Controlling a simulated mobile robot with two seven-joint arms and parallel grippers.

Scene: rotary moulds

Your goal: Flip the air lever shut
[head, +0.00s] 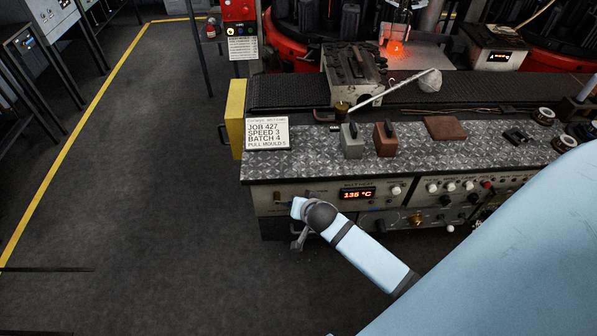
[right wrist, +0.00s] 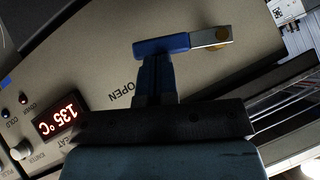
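The air lever (right wrist: 208,39) has a blue grip, a flat metal arm and a brass pivot. It shows in the right wrist view on the cream panel, above and to the right of the word OPEN. My right gripper (right wrist: 155,68) has its fingers together, with the tips at or just in front of the blue grip. I cannot tell whether they touch it. In the head view my right gripper (head: 299,240) is at the left end of the bench's front panel, and the lever is not clear there. My left gripper is not in view.
The bench front has a 135 °C display (head: 358,194) and several knobs. The floor to the left is clear.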

